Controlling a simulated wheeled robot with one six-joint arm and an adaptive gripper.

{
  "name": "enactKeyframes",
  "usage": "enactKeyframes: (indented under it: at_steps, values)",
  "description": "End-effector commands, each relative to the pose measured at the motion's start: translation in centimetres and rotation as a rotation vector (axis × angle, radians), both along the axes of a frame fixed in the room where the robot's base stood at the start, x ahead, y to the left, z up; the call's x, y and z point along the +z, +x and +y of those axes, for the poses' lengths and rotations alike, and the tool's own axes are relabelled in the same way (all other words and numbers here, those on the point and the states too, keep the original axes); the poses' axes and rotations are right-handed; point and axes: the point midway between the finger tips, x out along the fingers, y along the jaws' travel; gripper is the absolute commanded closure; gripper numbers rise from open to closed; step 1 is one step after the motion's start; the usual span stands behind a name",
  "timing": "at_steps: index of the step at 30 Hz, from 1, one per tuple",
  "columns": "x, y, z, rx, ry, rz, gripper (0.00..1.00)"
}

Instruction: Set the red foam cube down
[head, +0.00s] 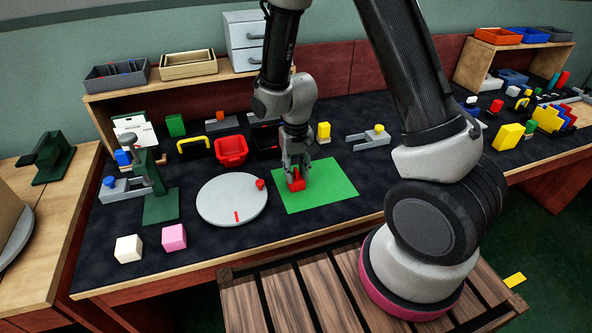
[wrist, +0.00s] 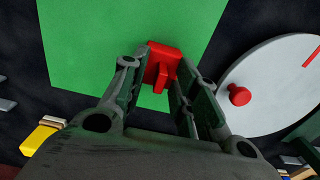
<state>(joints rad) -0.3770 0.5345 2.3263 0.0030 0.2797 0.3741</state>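The red foam cube (head: 296,185) is at the green mat (head: 335,193), left of the mat's middle in the head view. My gripper (head: 296,172) points down over it. In the wrist view the red foam cube (wrist: 163,62) lies between the fingertips of my gripper (wrist: 164,68), with a narrow red part standing out toward the camera. Both fingertips appear to touch its sides. The green mat (wrist: 85,60) shows behind it. The cube is on the mat or very close above it; I cannot tell which. The fingers partly hide it.
Left of the mat is a round grey disc (head: 225,208) with a red knob (head: 260,184). A red bin (head: 231,151) and a yellow block (head: 323,132) stand behind. White (head: 129,249) and pink (head: 174,237) cubes lie at the front left. The mat's right side is clear.

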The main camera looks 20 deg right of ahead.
Motion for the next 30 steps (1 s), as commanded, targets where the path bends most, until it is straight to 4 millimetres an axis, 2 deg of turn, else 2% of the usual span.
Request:
enactKeyframes:
  at_steps: [5, 15, 19, 26, 29, 30]
  values:
    - [2.3, 0.1, 0.0, 0.0, 0.002, -0.005, 0.7]
    - [9.7, 0.1, 0.0, 0.0, 0.002, -0.005, 0.7]
    - [11.4, 0.0, 0.0, 0.0, 0.001, -0.002, 0.7]
    - [12.4, -0.1, -0.1, 0.0, 0.001, -0.002, 0.7]
    - [14.0, -0.3, -1.0, -0.002, 0.009, -0.023, 0.7]
    - [15.2, -0.7, -1.7, -0.004, 0.013, -0.038, 0.7]
